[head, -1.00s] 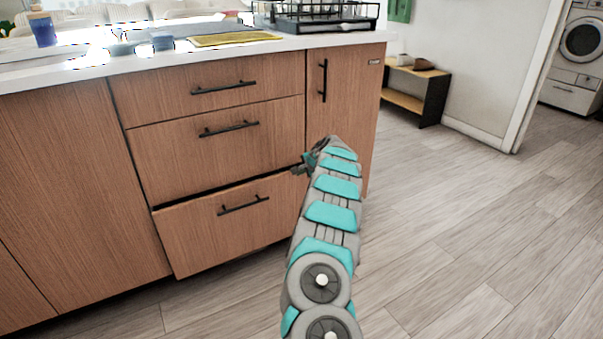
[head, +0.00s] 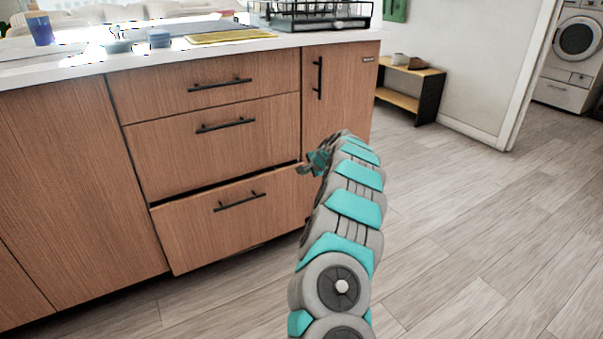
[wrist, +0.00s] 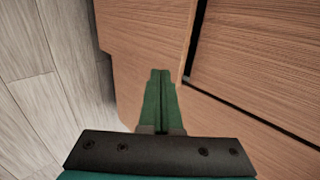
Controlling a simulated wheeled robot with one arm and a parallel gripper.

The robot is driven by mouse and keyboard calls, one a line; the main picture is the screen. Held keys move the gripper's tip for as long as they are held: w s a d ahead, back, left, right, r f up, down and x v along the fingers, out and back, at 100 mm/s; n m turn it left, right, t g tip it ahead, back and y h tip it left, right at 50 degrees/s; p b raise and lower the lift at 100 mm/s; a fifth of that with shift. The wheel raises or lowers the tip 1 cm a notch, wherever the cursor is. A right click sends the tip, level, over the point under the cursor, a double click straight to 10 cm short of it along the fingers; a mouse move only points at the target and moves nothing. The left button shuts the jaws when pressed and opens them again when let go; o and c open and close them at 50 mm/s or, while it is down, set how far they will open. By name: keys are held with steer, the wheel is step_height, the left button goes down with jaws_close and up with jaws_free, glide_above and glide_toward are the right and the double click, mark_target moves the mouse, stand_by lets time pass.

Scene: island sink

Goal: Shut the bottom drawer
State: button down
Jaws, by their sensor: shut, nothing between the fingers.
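The bottom drawer (head: 230,220) is a wood-brown front with a black bar handle (head: 239,202). It stands slightly out from the island, with a dark gap along its top edge. My gripper (head: 303,170) is at the drawer's upper right corner in the head view, partly hidden by my arm. In the wrist view its green fingers (wrist: 160,74) are together and empty, in front of wooden panels with dark gaps between them. I cannot tell whether the fingertips touch the wood.
The middle drawer (head: 215,145) and top drawer (head: 200,87) are flush above. A cabinet door (head: 338,90) is to the right. The counter holds a dish rack (head: 318,20). Open wooden floor (head: 480,230) lies to the right; a low shelf (head: 410,90) stands behind.

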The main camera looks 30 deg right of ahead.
steer(key=v, duration=0.7)
steer(key=t, duration=0.9)
glide_toward(244, 187)
steer(key=shift+y, duration=0.4)
steer(key=w, duration=0.5)
steer(key=shift+w+r, duration=0.35)
steer(key=shift+w, duration=0.55)
steer(key=shift+w, duration=0.1)
